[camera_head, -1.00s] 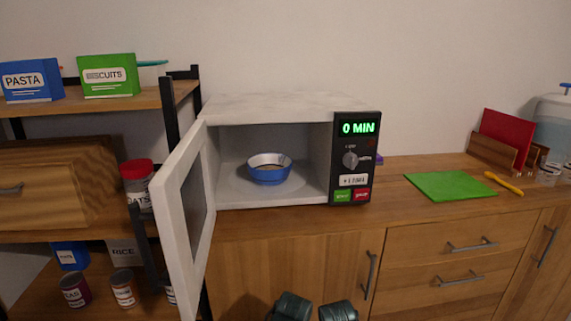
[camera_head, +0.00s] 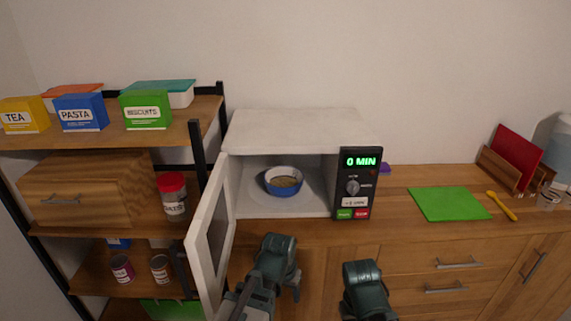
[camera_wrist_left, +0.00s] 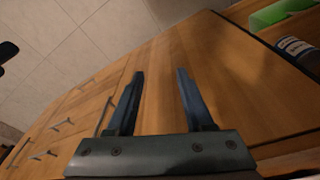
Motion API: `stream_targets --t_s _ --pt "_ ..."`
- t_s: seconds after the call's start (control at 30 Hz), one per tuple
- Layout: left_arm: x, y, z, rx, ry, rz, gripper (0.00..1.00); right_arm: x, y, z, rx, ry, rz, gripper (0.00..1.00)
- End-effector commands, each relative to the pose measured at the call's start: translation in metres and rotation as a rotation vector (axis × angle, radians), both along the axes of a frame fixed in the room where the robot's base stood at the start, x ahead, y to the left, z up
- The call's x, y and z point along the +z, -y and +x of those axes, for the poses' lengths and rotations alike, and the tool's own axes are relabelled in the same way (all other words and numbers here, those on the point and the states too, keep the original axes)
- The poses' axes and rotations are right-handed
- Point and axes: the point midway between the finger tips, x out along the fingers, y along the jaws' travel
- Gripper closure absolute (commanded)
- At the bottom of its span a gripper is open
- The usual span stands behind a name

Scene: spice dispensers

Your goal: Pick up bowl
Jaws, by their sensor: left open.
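The bowl (camera_head: 283,181) is blue outside and white inside, with something brownish in it. It stands upright on the round plate inside the open white microwave (camera_head: 298,131). My left gripper (camera_head: 254,299) is low in front of the microwave, below the counter edge and apart from the bowl. In the left wrist view my left gripper (camera_wrist_left: 160,85) is open, with nothing between its fingers, facing the wooden cabinet fronts. The bowl is not in that view.
The microwave door (camera_head: 211,238) stands open on the left, close to my left arm. A shelf (camera_head: 185,134) with boxes and jars is at the left. A green mat (camera_head: 450,204) and a yellow spoon (camera_head: 502,206) lie on the counter at right.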

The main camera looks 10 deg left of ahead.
Motion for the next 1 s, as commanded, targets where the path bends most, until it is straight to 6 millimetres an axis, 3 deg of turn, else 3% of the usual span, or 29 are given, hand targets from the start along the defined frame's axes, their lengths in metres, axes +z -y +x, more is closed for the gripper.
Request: stream_targets --t_s 0.03,0.2,0.4,0.6,0.8,1.0 --pt "0.031 -0.004 0.009 -0.002 0.036 -0.020 0.48 0.029 0.000 0.000 -0.001 0.000 0.000 0.50" --pt "0.088 -0.012 0.057 -0.073 0.272 -0.100 0.48 0.069 0.000 0.000 -0.003 -0.001 0.001 0.50" --pt "0.142 -0.023 0.119 -0.169 0.653 -0.111 0.48 0.076 0.000 0.000 -0.003 -0.001 0.001 0.50" --pt "0.190 -0.046 0.154 -0.192 0.941 -0.028 0.48 0.075 0.000 0.000 -0.003 -0.001 0.001 0.50" --pt "0.210 -0.059 0.164 -0.186 1.045 0.028 0.48 0.075 0.000 0.000 -0.003 -0.001 0.001 0.50" --pt "0.209 -0.059 0.168 -0.186 1.050 0.031 0.48 0.073 0.000 0.000 -0.003 -0.001 0.001 0.50"
